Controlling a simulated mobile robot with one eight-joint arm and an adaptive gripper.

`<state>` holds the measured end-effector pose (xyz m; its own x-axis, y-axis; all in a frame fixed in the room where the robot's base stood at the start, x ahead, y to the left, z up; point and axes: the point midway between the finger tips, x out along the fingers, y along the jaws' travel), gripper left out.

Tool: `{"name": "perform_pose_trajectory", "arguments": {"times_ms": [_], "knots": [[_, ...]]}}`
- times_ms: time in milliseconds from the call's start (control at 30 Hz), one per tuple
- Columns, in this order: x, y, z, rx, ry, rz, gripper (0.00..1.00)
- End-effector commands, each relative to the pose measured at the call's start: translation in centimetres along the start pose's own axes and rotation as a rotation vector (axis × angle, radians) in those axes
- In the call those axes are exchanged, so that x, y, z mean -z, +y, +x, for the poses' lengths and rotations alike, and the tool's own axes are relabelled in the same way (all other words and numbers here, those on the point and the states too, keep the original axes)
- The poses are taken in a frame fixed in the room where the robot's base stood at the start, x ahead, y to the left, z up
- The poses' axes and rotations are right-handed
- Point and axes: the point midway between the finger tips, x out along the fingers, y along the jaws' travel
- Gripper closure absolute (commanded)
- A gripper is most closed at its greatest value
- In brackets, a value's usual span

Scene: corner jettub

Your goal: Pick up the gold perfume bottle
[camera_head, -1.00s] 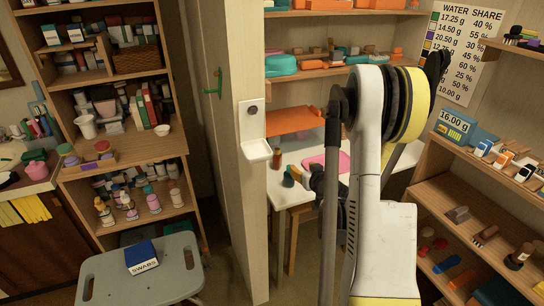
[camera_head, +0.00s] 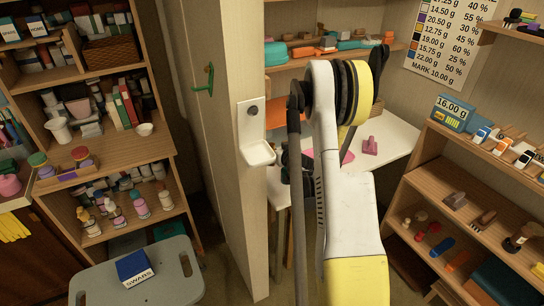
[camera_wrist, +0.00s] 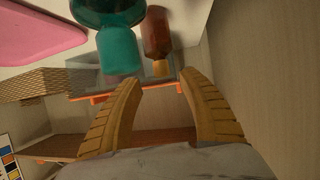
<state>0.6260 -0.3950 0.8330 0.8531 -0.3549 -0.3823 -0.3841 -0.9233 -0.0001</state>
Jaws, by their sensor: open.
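In the wrist view, a reddish-amber bottle (camera_wrist: 156,32) with a gold-brown cap is the closest match to the gold perfume bottle, but I cannot be sure it is the one. A teal bottle-like object (camera_wrist: 118,48) is beside it. My gripper (camera_wrist: 160,80) is open with its two tan fingers spread. The amber bottle's cap shows above the gap between the fingertips, and nothing is held. In the head view my arm covers the gripper and both of these objects.
The right shelf (camera_head: 425,190) holds several small items. A grey stool (camera_head: 175,275) is at lower left.

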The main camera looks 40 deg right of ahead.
Motion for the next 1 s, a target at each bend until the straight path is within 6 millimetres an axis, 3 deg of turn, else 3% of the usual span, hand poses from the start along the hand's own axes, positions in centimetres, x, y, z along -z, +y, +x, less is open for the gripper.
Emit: {"name": "perform_pose_trajectory", "arguments": {"times_ms": [233,533,700,1000], "knots": [[-0.3,-0.3,3.9,0.001,0.001,0.000,0.52],[-0.1,-0.3,4.3,0.000,0.000,0.000,0.52],[-0.1,-0.3,4.3,0.000,0.000,0.000,1.00],[-0.1,-0.3,4.3,0.000,0.000,0.000,1.00]]}}
